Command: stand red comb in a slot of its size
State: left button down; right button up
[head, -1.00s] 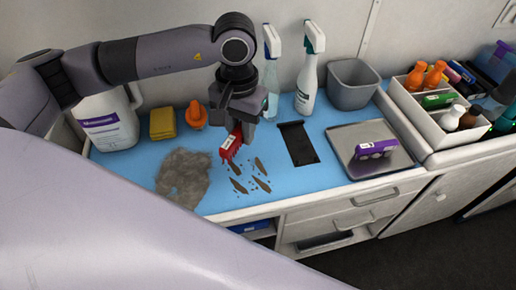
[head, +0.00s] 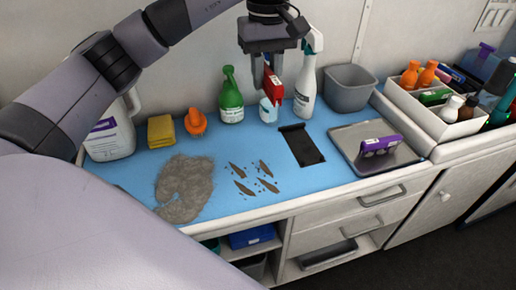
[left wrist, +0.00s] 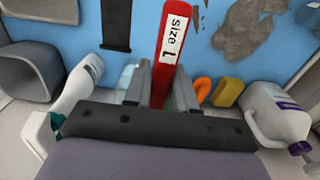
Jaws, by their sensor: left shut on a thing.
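The red comb (head: 276,88) is in the jaws of my left gripper (head: 267,85), held well above the blue worktop in the head view. In the left wrist view the red comb (left wrist: 174,38) lies between the fingers of the left gripper (left wrist: 160,82), with a white label reading "size L" facing the camera. A blue holder (head: 488,63) stands at the far right with a purple item in it; its slots cannot be made out. My right gripper is not in view.
A metal tray (head: 352,137) bears a purple labelled item (head: 381,145). A white caddy (head: 440,121) of bottles stands between it and the blue holder.

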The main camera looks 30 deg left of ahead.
aim_at(264, 154)
pick_arm(q)
notch_tip(264, 154, down, 18)
dwell(0.4)
jog(key=shift+f, duration=0.15)
jog(key=c, duration=0.9)
grip_release()
